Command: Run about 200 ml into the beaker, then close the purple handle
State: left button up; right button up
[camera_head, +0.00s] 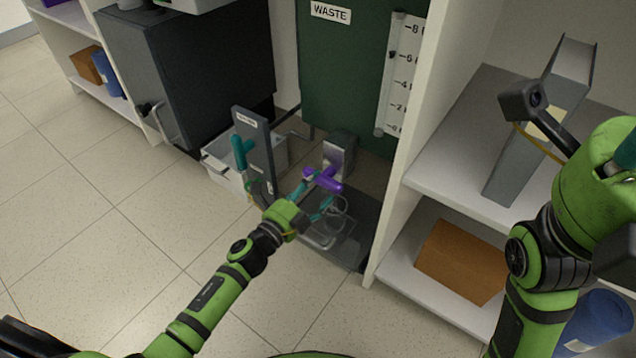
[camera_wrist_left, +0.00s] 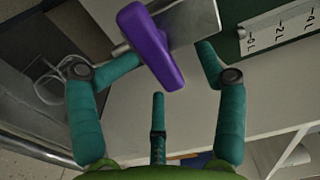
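The purple handle (camera_head: 325,179) sits on a grey metal block (camera_head: 340,152) low in the rig; it is also large in the left wrist view (camera_wrist_left: 150,45). My left gripper (camera_head: 318,194) is at the handle. Its teal fingers (camera_wrist_left: 170,55) are spread, one on each side of the handle, with a visible gap at the right finger; whether the left finger touches is unclear. A clear glass beaker (camera_head: 335,208) stands below the handle, partly hidden by my gripper. Its liquid level cannot be read. Only a teal part of my right gripper (camera_head: 627,152) shows at the right edge.
A green tank marked WASTE (camera_head: 340,75) with a white scale (camera_head: 397,85) stands behind. White shelving (camera_head: 440,165) with a brown box (camera_head: 460,262) bounds the right. The floor in front is clear.

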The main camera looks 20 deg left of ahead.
pick_arm(q)
jog(key=p+v, duration=0.1)
jog(key=v, duration=0.4)
jog(key=shift+s+a+f, duration=0.15)
jog(key=shift+s+a, duration=0.05)
jog(key=shift+s, duration=0.1)
